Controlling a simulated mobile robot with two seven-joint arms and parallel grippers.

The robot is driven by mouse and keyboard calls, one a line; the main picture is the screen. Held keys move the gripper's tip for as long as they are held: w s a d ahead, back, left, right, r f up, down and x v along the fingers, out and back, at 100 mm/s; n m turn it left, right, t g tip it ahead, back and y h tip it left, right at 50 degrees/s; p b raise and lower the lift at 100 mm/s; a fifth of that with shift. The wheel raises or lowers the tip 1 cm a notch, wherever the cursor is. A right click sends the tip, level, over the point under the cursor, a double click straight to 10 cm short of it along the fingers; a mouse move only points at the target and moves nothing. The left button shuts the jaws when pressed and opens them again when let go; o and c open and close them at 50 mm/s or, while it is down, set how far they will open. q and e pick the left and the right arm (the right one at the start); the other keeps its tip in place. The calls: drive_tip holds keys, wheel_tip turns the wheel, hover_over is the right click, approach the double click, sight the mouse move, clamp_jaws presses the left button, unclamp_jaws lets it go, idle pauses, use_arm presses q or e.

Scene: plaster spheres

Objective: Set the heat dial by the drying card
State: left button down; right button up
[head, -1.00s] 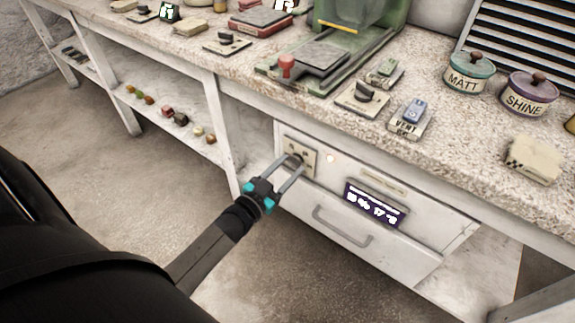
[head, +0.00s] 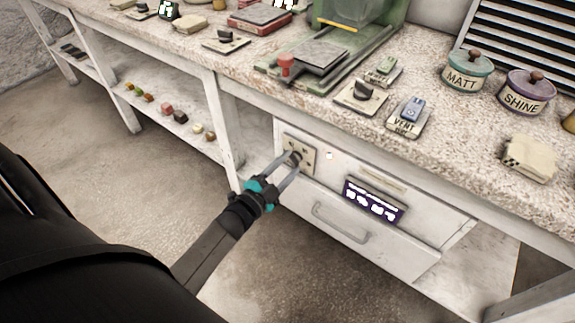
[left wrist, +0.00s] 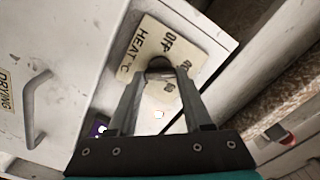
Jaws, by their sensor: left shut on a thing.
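The heat dial (head: 295,156) is a dark knob on a cream plate (head: 307,146) at the upper left of the white cabinet front. My left gripper (head: 294,161) is shut on the dial (left wrist: 160,66), one finger on each side. A cream label reading "DRYING" (left wrist: 6,92) is cut by the left edge of the wrist view. I see no card that I can read as the drying card. My right gripper is not in view.
A purple panel with white signs (head: 374,201), too blurred to read, sits right of the dial, above a drawer handle (head: 342,223). A small lit lamp (head: 330,155) is beside the plate. The speckled worktop (head: 450,130) overhangs the cabinet.

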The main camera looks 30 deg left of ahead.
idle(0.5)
use_arm(q)
drive_tip(key=shift+c, duration=1.6)
unclamp_jaws()
drive_tip(key=shift+s, duration=0.2)
drive_tip(key=s+a+p, duration=0.1)
drive_tip(key=s+p, duration=0.2)
drive_tip(key=s, duration=1.1)
drive_tip(key=shift+s+p, duration=0.4)
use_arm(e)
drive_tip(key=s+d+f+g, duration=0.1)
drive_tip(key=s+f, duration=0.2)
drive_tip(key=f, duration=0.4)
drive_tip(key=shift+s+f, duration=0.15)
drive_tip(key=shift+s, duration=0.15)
use_arm(q)
drive_tip(key=shift+a, duration=0.1)
